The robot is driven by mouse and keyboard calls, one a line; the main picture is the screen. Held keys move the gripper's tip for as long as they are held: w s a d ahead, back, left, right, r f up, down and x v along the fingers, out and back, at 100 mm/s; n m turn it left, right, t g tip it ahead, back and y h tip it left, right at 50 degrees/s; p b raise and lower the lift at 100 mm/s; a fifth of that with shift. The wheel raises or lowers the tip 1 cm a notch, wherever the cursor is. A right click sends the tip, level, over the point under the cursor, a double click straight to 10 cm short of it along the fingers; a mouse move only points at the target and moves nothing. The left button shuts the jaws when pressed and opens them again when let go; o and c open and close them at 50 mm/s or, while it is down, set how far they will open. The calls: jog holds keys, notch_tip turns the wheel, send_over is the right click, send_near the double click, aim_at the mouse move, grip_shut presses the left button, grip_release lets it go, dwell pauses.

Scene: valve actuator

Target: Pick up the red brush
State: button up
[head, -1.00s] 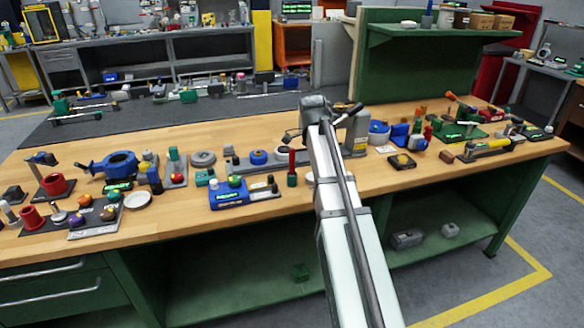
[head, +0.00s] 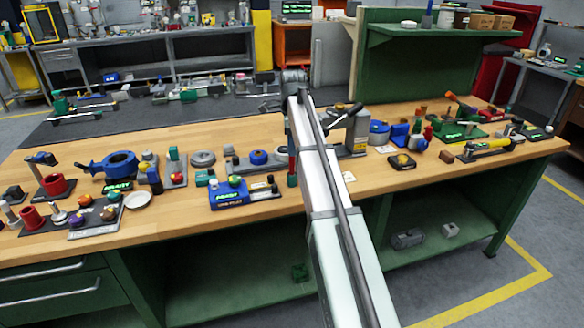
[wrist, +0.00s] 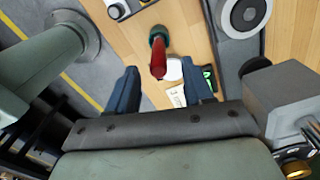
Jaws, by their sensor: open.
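The red brush (wrist: 158,62), a red upright piece with a dark green end, shows in the wrist view between and just beyond the two blue fingers of my gripper (wrist: 160,70). The fingers are apart, and I see no contact with the brush. In the head view the red brush (head: 291,166) stands on the wooden bench near its front edge. My arm hides part of it there. My gripper is mostly hidden behind my arm in the head view.
A blue box (head: 230,194) and a grey rail with a blue knob (head: 258,157) are left of the brush. A grey upright block (head: 357,133) stands to the right. The wooden bench (head: 250,128) is crowded along its front, with clear wood behind.

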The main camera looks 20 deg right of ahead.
aim_at(292, 174)
jog(key=shift+s+f, duration=0.1)
jog(key=shift+f, duration=3.35)
grip_shut()
